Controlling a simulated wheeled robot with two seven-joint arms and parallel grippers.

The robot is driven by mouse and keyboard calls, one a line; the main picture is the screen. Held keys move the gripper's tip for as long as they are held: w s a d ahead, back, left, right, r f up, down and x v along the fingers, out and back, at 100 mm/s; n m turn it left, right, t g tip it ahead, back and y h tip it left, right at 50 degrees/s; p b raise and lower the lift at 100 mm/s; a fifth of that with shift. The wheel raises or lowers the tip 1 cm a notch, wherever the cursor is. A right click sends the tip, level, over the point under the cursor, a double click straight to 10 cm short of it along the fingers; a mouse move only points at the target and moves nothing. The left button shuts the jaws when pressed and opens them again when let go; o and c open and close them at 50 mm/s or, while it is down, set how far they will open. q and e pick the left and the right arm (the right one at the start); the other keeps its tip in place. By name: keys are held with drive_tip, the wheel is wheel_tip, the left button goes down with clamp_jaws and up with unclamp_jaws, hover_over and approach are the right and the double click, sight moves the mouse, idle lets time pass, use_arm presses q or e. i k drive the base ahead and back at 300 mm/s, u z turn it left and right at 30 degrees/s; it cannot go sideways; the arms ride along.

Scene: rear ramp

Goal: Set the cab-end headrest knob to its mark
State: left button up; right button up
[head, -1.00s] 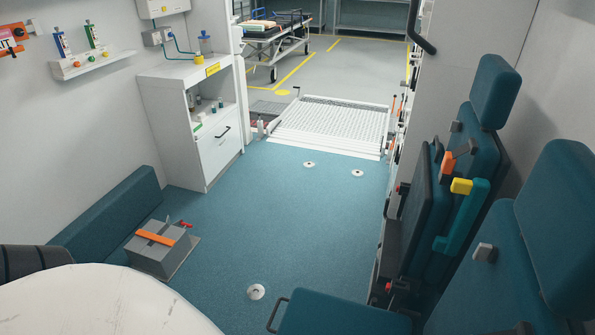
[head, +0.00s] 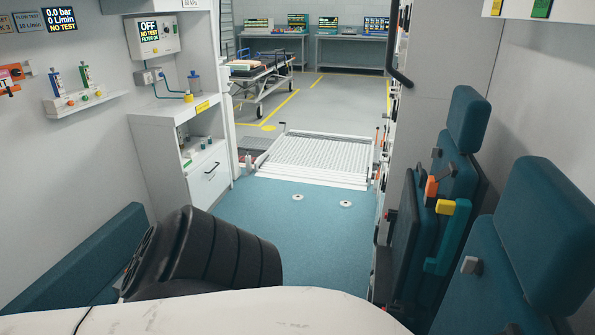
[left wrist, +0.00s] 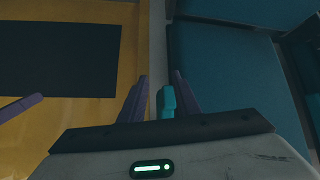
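The near seat (head: 550,250) at the right has a grey knob (head: 470,265) on the side of its teal back, below its headrest (head: 555,205). The farther seat has its own teal headrest (head: 469,120) and a small dark knob (head: 436,152). No mark can be made out by either knob. My left gripper (left wrist: 160,95) shows in the left wrist view with its purple fingers apart. A teal piece (left wrist: 167,103) appears between them; I cannot tell its distance, and no grip on it shows. Neither gripper shows in the head view.
A yellow-handled teal armrest (head: 447,235) and an orange lever (head: 431,188) stick out between the seats. A white cabinet (head: 165,165) stands at the left. The blue floor (head: 290,240) is clear towards the ramp (head: 315,155).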

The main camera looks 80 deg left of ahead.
sight(471, 264)
drive_tip(key=k, duration=1.35)
drive_tip(key=u, duration=1.6)
